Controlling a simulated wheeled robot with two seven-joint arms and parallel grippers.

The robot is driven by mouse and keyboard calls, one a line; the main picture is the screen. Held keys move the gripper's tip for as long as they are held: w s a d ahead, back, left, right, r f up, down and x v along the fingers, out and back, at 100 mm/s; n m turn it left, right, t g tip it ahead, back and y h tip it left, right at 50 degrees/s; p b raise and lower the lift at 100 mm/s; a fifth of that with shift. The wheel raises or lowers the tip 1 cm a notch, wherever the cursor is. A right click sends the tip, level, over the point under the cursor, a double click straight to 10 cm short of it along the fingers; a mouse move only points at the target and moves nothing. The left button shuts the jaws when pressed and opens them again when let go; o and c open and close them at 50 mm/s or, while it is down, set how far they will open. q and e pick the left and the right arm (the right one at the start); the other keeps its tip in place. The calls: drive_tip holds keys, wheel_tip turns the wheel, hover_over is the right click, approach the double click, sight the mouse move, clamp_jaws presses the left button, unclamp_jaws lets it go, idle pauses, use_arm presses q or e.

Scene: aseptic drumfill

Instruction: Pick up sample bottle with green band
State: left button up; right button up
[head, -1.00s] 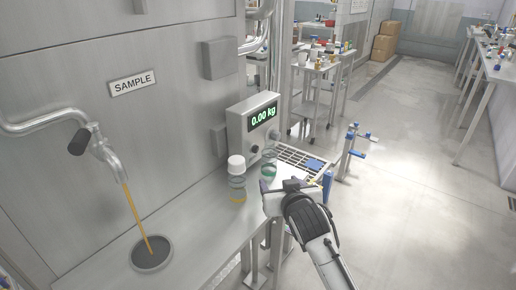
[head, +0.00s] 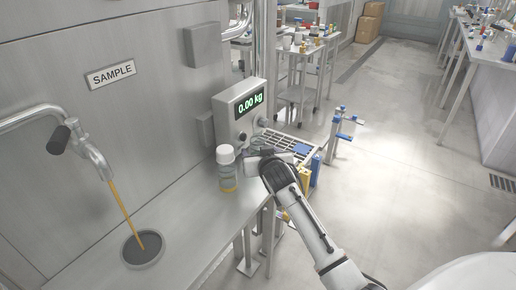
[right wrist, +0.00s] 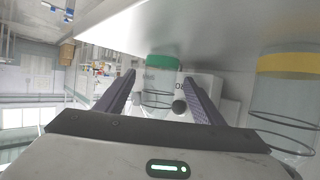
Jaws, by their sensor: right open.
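The clear sample bottle with the green band (right wrist: 162,66) shows in the right wrist view between the two open fingers of my right gripper (right wrist: 158,82). Both fingers look apart from it. In the head view my right gripper (head: 262,158) is low over the bench beside the scale and hides most of that bottle. A second clear bottle with a white cap and yellow band (head: 228,172) stands upright just left of the gripper; its yellow band (right wrist: 287,63) also shows at the right of the wrist view. My left gripper is not in view.
A scale display (head: 250,100) reading 0.00 kg stands behind the gripper. At the left, a tap (head: 92,155) pours an amber stream into a round drain (head: 143,250). The bench (head: 190,220) between the drain and the bottles is clear. Open floor lies to the right.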

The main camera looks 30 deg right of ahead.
drive_tip(key=shift+w+d+f, duration=0.1)
drive_tip(key=shift+w, duration=0.1)
drive_tip(key=c, duration=1.1)
drive_tip(key=shift+c, duration=0.2)
